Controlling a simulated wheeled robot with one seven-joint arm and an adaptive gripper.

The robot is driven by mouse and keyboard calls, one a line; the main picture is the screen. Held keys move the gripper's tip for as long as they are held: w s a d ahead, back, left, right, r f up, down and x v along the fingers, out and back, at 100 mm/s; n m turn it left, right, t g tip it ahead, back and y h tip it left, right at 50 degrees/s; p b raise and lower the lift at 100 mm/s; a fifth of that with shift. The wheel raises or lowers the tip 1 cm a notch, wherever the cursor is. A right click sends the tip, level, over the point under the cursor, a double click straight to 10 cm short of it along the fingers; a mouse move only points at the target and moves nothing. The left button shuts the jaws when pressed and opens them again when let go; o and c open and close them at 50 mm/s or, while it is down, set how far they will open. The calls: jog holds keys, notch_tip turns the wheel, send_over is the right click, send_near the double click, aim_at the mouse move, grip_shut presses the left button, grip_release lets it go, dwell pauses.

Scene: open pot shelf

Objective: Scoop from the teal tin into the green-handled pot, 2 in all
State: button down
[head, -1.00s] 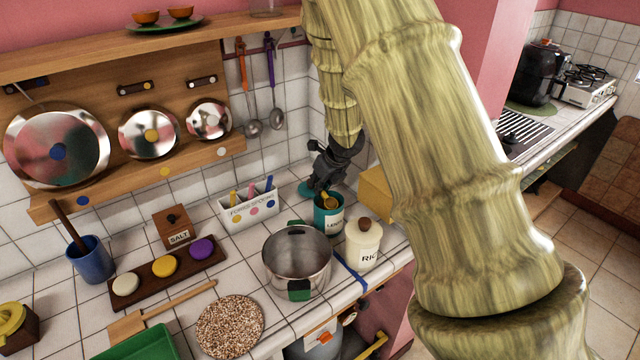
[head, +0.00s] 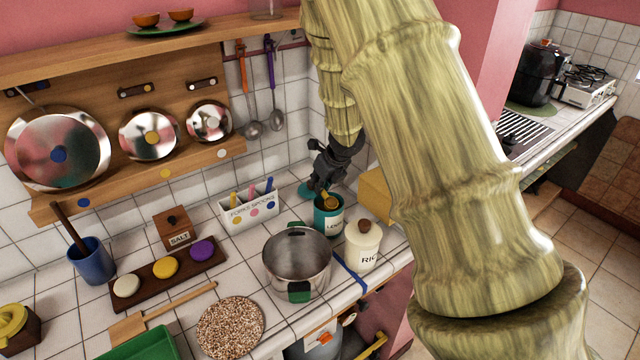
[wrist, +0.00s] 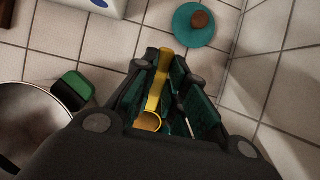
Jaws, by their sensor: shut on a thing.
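The teal tin (head: 328,221), labelled with text starting "LEN", stands open on the tiled counter. My gripper (head: 322,184) is above it, shut on a yellow scoop (head: 328,200) whose bowl is at the tin's mouth. The wrist view shows the yellow scoop (wrist: 154,97) between the fingers, bowl lowest in the picture; whether it holds anything is unclear. The steel pot with green handles (head: 297,264) stands open to the front left of the tin, and its rim shows in the wrist view (wrist: 38,88). A teal lid (wrist: 196,25) with a brown knob lies behind the tin.
A cream rice jar (head: 362,246) stands right of the pot, close to the tin. A white forks-and-spoons box (head: 249,208) is left of the tin. A yellow box (head: 376,194) is to the right. A speckled round mat (head: 230,328) lies in front.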

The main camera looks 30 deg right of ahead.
jog(key=shift+r+p, duration=2.5)
jog(key=shift+r, duration=1.05)
jog(key=shift+a+f, duration=0.1)
